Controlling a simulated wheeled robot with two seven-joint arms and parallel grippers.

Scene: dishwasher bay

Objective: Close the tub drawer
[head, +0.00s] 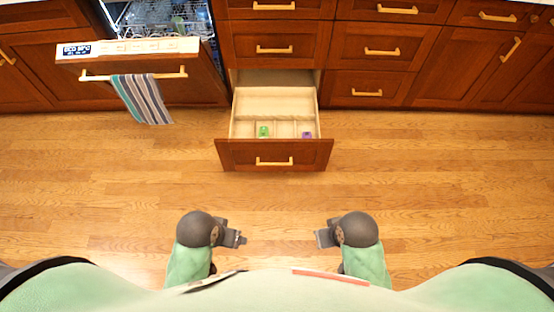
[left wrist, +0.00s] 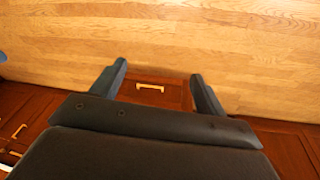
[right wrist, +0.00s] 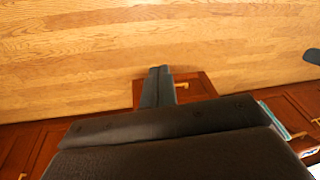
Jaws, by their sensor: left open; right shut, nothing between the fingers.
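The tub drawer (head: 230,152) is the bottom drawer of the middle stack and stands pulled out over the floor in the head view. Its front has a light bar handle (head: 274,161). Inside are a green item (head: 263,131) and a purple item (head: 307,135) near the front. My left gripper (head: 242,239) is open and empty, in front of the drawer and apart from it. My right gripper (head: 318,238) is shut on nothing, also apart from the drawer. The drawer handle shows between the left fingers in the left wrist view (left wrist: 150,87) and beside the right fingers in the right wrist view (right wrist: 182,86).
The dishwasher door (head: 130,50) is partly open at the left, with a striped towel (head: 141,98) on its handle. Closed drawers (head: 367,88) stand right of the open one. The wooden floor (head: 430,190) is clear between me and the cabinets.

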